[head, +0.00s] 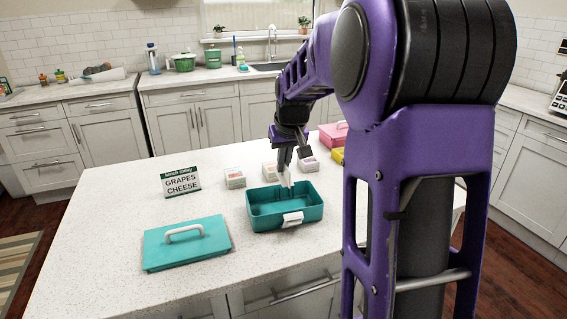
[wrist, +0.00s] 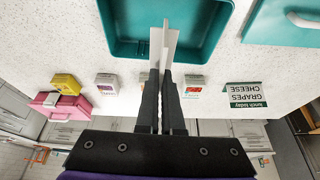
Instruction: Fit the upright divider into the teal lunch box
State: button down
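My gripper (head: 292,160) is shut on a thin white divider (head: 287,178), which hangs upright from its fingertips. The teal lunch box (head: 262,215) stands open on the counter, its white latch facing front. The divider is over the back part of the box; I cannot tell whether its lower edge is below the rim. In the wrist view the divider (wrist: 166,42) sticks out past the fingertips (wrist: 160,78), across the teal box's interior (wrist: 125,20). The box looks empty.
The teal lid (head: 160,250) with a white handle lies front left. A grapes and cheese sign (head: 181,181) stands behind it. Small food containers (head: 235,179) stand behind the box. A pink box (head: 333,136) and a yellow box (wrist: 65,84) are farther right.

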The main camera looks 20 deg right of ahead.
aim_at(284, 178)
jog(key=shift+f+b, duration=1.95)
jog(key=shift+f, duration=0.9)
jog(key=shift+f+b, duration=0.9)
jog(key=shift+f, duration=0.6)
jog(key=shift+f, duration=0.4)
jog(key=shift+f, duration=0.9)
jog(key=c, duration=1)
grip_release()
jog(key=p+v, duration=0.2)
jog(key=v, duration=1.5)
jog(key=shift+r+p, duration=0.3)
jog(key=shift+p, duration=0.1)
